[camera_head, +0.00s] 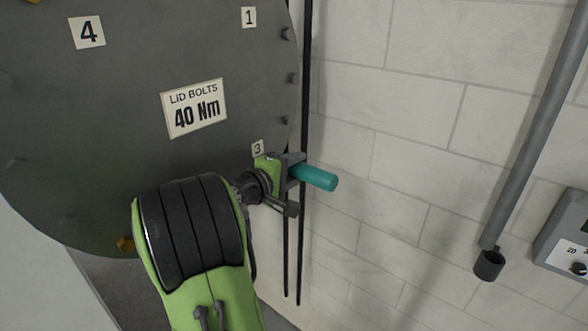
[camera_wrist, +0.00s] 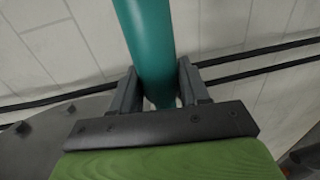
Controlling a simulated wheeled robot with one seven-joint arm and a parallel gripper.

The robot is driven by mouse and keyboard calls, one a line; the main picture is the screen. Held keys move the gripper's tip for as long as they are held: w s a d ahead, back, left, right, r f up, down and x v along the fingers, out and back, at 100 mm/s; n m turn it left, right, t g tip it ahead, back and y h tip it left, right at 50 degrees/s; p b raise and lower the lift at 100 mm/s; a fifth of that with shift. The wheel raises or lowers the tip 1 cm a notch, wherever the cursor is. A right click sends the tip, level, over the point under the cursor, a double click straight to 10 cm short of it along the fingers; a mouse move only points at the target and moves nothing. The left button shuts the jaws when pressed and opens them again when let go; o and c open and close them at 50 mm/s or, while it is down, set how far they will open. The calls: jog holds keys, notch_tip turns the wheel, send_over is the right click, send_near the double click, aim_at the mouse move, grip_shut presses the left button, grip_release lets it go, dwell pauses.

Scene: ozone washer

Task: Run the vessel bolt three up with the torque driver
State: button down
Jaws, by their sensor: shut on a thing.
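The torque driver (camera_head: 316,177) has a teal cylindrical body. In the head view it sticks out to the right of my gripper (camera_head: 290,180), near the right edge of the vessel lid (camera_head: 120,160). In the wrist view the teal driver (camera_wrist: 150,45) runs between the two dark jaws of my gripper (camera_wrist: 160,90), which are shut on it. The label 3 (camera_head: 258,149) is on the lid just above my gripper. Bolt three itself is hidden behind my gripper and arm. I cannot tell whether the driver touches it.
Labels 1 (camera_head: 249,17) and 4 (camera_head: 87,32) and a 40 Nm sign (camera_head: 194,108) are on the lid. Dark vertical cables (camera_head: 306,90) run beside the lid. A grey pipe (camera_head: 530,140) and a control box (camera_head: 570,240) are at the right. The tiled wall between is clear.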

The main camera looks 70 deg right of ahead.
aim_at(310, 179)
jog(key=shift+s+a+b, duration=0.15)
jog(key=shift+s+a, duration=0.2)
jog(key=shift+s, duration=0.5)
jog(key=shift+s+a+b, duration=0.15)
jog(key=shift+s+a, duration=0.25)
jog(key=shift+s, duration=0.45)
jog(key=shift+s+a+b, duration=0.15)
jog(key=shift+s+a, duration=0.2)
jog(key=shift+s, duration=0.5)
